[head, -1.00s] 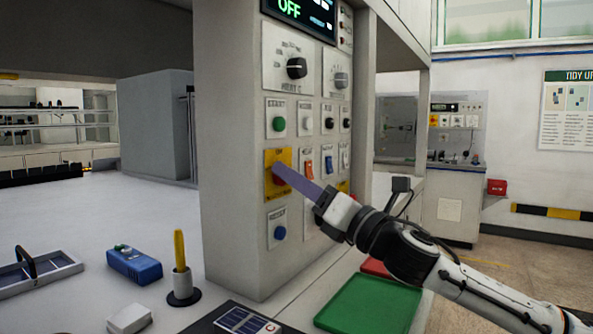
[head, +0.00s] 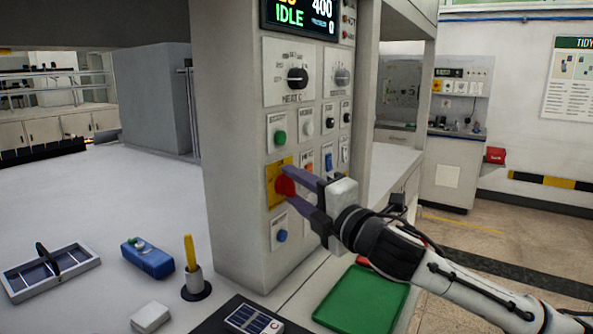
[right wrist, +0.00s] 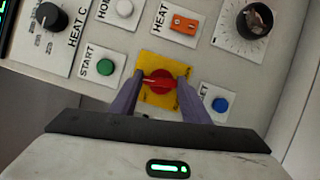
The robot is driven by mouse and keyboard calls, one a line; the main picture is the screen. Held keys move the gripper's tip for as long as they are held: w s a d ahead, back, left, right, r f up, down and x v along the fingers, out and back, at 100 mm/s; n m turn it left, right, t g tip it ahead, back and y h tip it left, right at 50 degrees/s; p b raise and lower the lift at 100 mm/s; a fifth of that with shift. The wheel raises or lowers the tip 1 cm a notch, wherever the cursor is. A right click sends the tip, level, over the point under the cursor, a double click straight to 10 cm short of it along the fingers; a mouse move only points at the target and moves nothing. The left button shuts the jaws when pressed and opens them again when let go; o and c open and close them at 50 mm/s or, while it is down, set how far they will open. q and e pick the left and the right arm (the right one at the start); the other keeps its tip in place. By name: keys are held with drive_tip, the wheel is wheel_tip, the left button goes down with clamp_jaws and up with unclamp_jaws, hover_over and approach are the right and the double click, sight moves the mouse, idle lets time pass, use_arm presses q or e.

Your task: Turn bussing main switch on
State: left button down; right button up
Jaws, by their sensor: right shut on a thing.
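The main switch is a red rotary knob (head: 284,186) on a yellow plate (head: 273,196), low on the front of the grey control panel (head: 232,150). In the right wrist view the red knob (right wrist: 158,82) sits between the two purple fingers, with the yellow plate (right wrist: 155,59) behind it. My right gripper (head: 296,190) is shut on the knob. The display (head: 300,15) at the top of the panel reads IDLE in green, with 400 beside it. My left gripper is not in view.
A green start button (right wrist: 104,67) and a blue button (right wrist: 220,105) flank the knob. On the bench are a blue device (head: 147,258), a yellow stick in a holder (head: 190,260), a tray (head: 50,272) and a solar cell piece (head: 252,318). A green mat (head: 365,300) lies below my arm.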

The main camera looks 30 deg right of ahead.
drive_tip(key=shift+d+r+m+p, duration=0.1)
drive_tip(key=shift+r+m+p, duration=0.2)
drive_tip(key=shift+m+p, duration=0.35)
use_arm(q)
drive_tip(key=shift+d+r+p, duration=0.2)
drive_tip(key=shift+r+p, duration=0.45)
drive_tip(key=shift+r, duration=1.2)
use_arm(e)
drive_tip(key=shift+f+m+g, duration=0.15)
drive_tip(key=shift+m+g, duration=0.25)
drive_tip(key=shift+m, duration=0.05)
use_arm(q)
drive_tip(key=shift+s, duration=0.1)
use_arm(e)
drive_tip(key=o, duration=1)
drive_tip(key=shift+o, duration=0.2)
drive_tip(key=shift+f, duration=0.1)
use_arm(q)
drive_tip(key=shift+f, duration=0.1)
use_arm(e)
drive_tip(key=shift+s, duration=0.1)
